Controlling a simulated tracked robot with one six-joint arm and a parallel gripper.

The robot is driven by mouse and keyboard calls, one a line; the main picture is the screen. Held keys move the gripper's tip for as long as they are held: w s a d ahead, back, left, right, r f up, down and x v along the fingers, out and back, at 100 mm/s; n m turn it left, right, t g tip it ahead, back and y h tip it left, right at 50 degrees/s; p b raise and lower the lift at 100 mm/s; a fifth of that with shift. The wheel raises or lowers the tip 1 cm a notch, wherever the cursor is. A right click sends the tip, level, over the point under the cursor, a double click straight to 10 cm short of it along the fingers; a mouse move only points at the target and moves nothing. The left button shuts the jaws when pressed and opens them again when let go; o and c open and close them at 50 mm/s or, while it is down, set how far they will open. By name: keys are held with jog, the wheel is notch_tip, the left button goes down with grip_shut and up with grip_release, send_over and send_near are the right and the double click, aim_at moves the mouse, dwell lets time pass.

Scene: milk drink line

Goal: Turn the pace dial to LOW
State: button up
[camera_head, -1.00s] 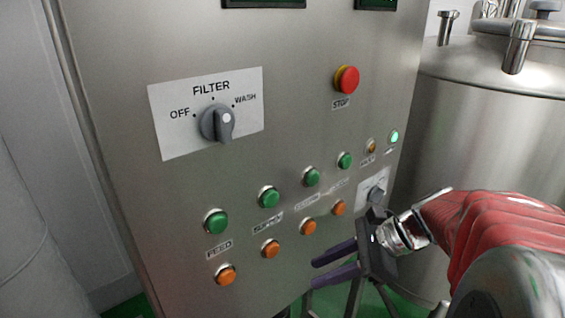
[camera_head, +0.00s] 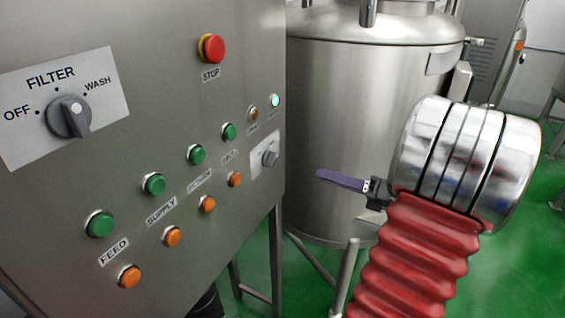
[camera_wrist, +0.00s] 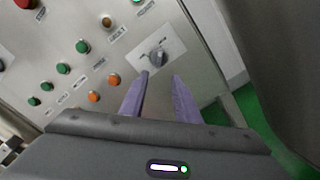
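A small grey dial on a white plate is at the lower right of the steel panel in the head view (camera_head: 269,158); I take it as the pace dial, though its lettering is too small to read. The dial also shows in the wrist view (camera_wrist: 159,58), just beyond my fingertips. My gripper (camera_wrist: 160,76) is open there, its two purple fingers apart with nothing between them. In the head view my gripper (camera_head: 320,174) is right of the panel edge, and one purple finger shows, pointing left toward the dial.
The panel also bears a FILTER knob (camera_head: 70,116), a red STOP button (camera_head: 211,48), green buttons (camera_head: 154,184) and orange buttons (camera_head: 172,237) near the dial. A steel tank (camera_head: 350,130) stands behind my gripper. Green floor (camera_head: 530,250) lies to the right.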

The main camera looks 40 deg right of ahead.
aim_at(275, 161)
jog(key=shift+w+a, duration=0.15)
jog(key=x, duration=1.3)
jog(key=shift+w+a, duration=0.2)
jog(key=shift+w, duration=0.05)
grip_shut()
jog(key=shift+d, duration=0.1)
dwell(0.5)
